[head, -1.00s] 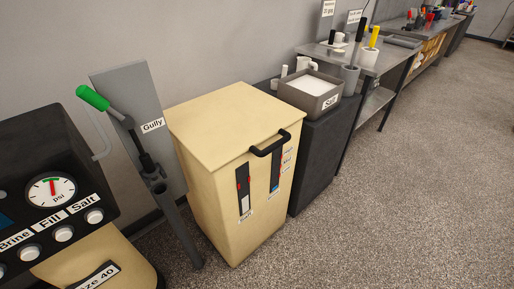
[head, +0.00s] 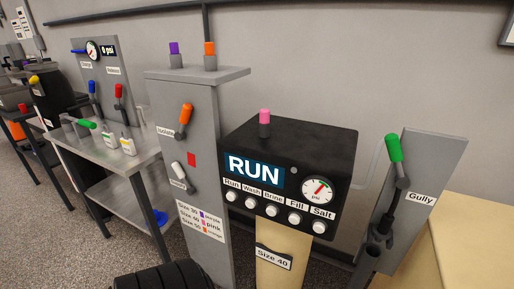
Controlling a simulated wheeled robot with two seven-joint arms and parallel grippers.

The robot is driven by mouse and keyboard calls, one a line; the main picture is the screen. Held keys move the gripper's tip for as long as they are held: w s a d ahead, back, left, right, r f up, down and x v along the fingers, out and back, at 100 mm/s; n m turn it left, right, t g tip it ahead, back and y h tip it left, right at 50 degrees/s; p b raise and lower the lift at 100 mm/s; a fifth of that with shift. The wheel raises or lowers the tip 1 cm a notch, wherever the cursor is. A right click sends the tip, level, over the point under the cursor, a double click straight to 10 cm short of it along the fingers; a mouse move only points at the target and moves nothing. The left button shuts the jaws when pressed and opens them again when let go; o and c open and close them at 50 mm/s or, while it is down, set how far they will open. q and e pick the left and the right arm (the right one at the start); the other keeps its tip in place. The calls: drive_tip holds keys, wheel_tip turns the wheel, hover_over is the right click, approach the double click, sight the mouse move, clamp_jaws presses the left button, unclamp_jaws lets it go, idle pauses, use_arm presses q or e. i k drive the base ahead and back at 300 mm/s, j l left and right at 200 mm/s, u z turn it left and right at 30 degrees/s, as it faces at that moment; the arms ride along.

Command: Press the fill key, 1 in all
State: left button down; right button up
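The fill key (head: 294,219) is a round white button under the "Fill" label on the front of a black control box (head: 312,149). It sits in a row of similar keys, between the Brine key (head: 271,211) and the Salt key (head: 319,227). The display (head: 254,170) reads "RUN". A psi gauge (head: 317,191) with a needle is on the right of the box front. A pink peg stands on top of the box (head: 264,124). Neither of my grippers is in view.
A grey panel (head: 198,130) with orange and white levers stands left of the box. A Gully stand (head: 428,175) with a green-handled lever (head: 393,148) is at the right. A steel bench (head: 100,145) with bottles is at the left. Grey floor shows at lower left.

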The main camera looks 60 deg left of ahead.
sight(294, 220)
drive_tip(key=u, duration=1.35)
